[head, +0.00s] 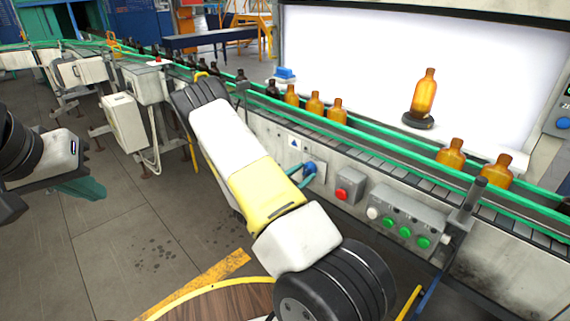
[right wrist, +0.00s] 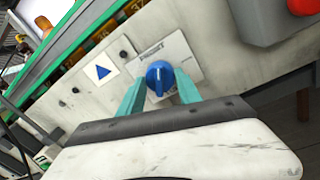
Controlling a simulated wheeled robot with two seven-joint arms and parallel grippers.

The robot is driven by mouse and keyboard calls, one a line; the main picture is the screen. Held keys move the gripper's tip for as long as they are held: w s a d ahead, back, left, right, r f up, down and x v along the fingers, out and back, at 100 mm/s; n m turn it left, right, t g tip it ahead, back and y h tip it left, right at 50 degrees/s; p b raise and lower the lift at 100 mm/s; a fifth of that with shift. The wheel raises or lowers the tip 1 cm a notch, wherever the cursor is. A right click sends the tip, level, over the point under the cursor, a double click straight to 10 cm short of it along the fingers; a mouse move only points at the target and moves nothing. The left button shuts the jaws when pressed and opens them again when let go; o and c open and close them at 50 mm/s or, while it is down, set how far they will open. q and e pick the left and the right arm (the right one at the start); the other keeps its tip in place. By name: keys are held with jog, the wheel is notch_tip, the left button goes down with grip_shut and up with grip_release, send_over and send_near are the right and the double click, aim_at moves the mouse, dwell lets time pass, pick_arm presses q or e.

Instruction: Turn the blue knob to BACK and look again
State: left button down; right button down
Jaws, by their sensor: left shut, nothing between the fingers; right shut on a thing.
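The blue knob (head: 309,168) sits on a plate on the conveyor's side panel; in the right wrist view the knob (right wrist: 159,78) shows its raised ridge running roughly up and down the picture. My right gripper (right wrist: 160,92) is shut on the knob, with a teal finger at each side; in the head view, my right gripper (head: 302,174) is partly hidden by my arm. My left gripper (head: 82,190) is shut and empty, at the far left, away from the conveyor. An amber bottle (head: 425,93) stands upright on a dark round disc (head: 418,120) before a bright white panel (head: 360,60).
A red button (head: 342,194) and a grey box with green buttons (head: 404,232) are right of the knob. Several amber bottles (head: 315,103) stand along the green-railed conveyor. A round wooden top (head: 225,303) is at the bottom. Floor at left is open.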

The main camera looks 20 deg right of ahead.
jog(key=m, duration=0.6)
jog(key=shift+f+m+h, duration=0.1)
jog(key=shift+m+h, duration=0.2)
jog(key=shift+m, duration=0.1)
jog(key=m+g, duration=0.1)
jog(key=m, duration=0.4)
jog(key=shift+w+m, duration=0.1)
jog(key=shift+m, duration=0.3)
jog(key=shift+h, duration=0.3)
jog(key=c, duration=0.8)
grip_release()
jog(key=shift+a, duration=0.15)
jog(key=v, duration=0.7)
jog(key=shift+a, duration=0.3)
